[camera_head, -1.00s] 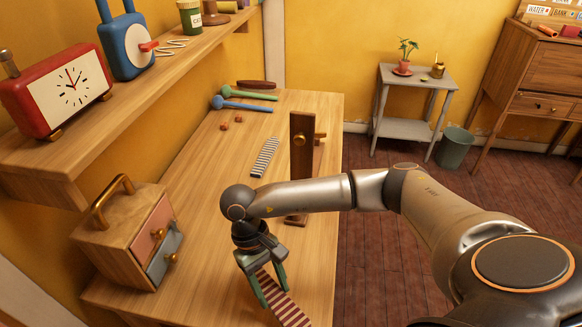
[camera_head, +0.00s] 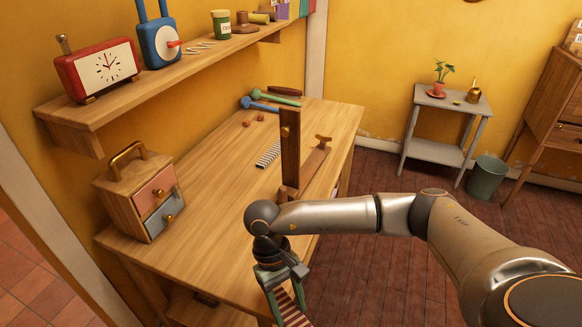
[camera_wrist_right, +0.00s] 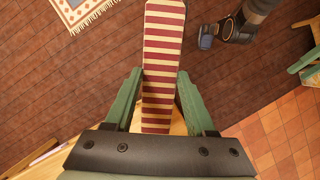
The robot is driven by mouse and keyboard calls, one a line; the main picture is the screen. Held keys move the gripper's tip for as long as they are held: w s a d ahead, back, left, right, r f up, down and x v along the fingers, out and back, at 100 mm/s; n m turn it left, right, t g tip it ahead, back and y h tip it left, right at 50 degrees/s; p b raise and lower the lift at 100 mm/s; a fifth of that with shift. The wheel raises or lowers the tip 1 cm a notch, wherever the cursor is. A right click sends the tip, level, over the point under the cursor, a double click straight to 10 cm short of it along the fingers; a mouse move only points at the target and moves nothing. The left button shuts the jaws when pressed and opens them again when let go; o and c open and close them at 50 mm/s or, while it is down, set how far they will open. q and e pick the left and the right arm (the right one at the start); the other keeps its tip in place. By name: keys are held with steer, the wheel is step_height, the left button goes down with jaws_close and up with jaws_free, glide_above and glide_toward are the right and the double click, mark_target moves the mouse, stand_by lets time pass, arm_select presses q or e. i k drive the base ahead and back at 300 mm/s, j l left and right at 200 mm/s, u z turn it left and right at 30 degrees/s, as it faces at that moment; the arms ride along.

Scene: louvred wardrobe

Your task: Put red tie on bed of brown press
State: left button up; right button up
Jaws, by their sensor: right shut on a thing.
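The red tie, with red and cream stripes, is held in my right gripper (camera_head: 284,288) and hangs out beyond its fingertips. In the right wrist view the tie (camera_wrist_right: 163,50) runs up from between the two green fingers (camera_wrist_right: 160,100), over the floor. The gripper is just off the table's front right edge. The brown press (camera_head: 290,150) stands on the table beyond the gripper, its tall board upright.
A black-and-white striped strip (camera_head: 268,154) lies left of the press. A small drawer box (camera_head: 127,205) stands at the table's left. Mallets (camera_head: 275,103) lie at the back. The middle of the wooden table (camera_head: 215,190) is clear.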

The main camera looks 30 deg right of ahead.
mark_target(307, 171)
steer(key=k+l+u, duration=0.2)
steer(key=l, duration=0.15)
steer(key=k+l+u, duration=0.15)
steer(key=l, duration=0.15)
steer(key=l+u, duration=0.15)
steer(key=l, duration=0.25)
steer(key=k+l+u, duration=0.2)
steer(key=l, duration=0.15)
steer(key=l+u, duration=0.25)
steer(key=l, duration=0.55)
steer(key=l+u, duration=0.25)
steer(key=l, duration=0.55)
steer(key=i+l+u, duration=0.15)
steer(key=l, duration=0.25)
steer(key=l+u, duration=0.1)
steer(key=l, duration=0.3)
steer(key=i+l+u, duration=0.1)
steer(key=l, duration=0.25)
steer(key=i+l, duration=0.25)
steer(key=l+u, duration=0.05)
steer(key=l, duration=0.05)
